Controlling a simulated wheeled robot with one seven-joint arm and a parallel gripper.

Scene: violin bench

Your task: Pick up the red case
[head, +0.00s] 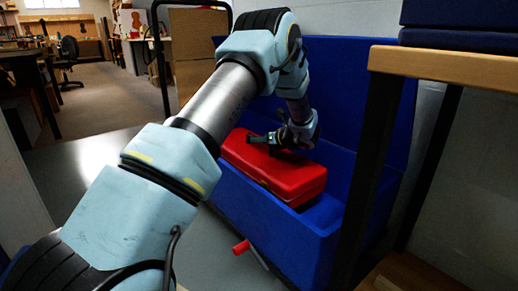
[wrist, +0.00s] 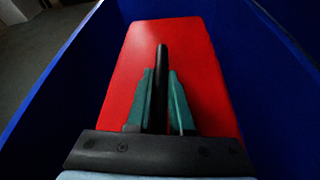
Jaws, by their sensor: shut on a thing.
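The red case (head: 282,170) is a long box that sits in the open blue bin (head: 236,196), tilted, with its near right end over or close to the bin's front wall. My gripper (head: 274,139) is above the case's top. In the wrist view the red case (wrist: 193,62) fills the middle between the blue walls. My gripper's green fingers (wrist: 162,100) are shut on a black upright bar, the case's handle (wrist: 162,65). The case's underside is hidden, so I cannot tell whether it touches the bin's floor.
A wooden-topped table (head: 455,68) with dark legs stands close on the right, with dark blue boxes (head: 460,22) on it. A red-ended rod (head: 241,247) sticks out below the bin's front. Open floor (head: 105,85) lies at the left.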

